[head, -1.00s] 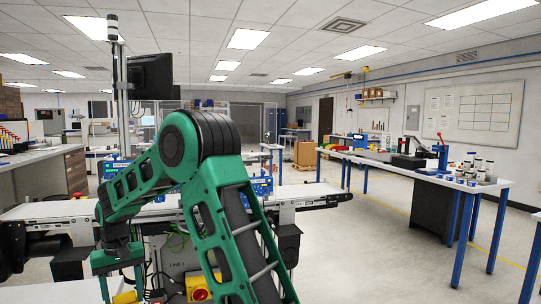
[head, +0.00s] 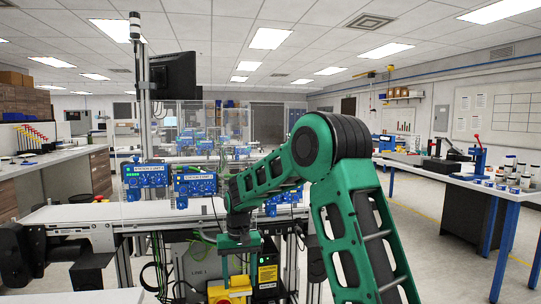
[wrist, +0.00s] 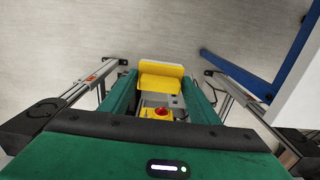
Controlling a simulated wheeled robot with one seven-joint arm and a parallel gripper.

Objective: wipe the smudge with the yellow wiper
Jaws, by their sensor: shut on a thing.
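My gripper (head: 239,272) hangs low, pointing down, in front of the conveyor. It is shut on the yellow wiper (wrist: 161,77), which shows between the fingers in the wrist view. In the head view the wiper (head: 240,284) is partly lost against a yellow box behind it. I see no smudge in either view.
A yellow box with a red button (wrist: 162,113) is close to my gripper. The white-topped conveyor (head: 75,216) runs across behind the arm, with blue units (head: 146,177) beyond. A white surface (head: 85,297) lies at lower left. A workbench (head: 455,178) stands at right, with open floor before it.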

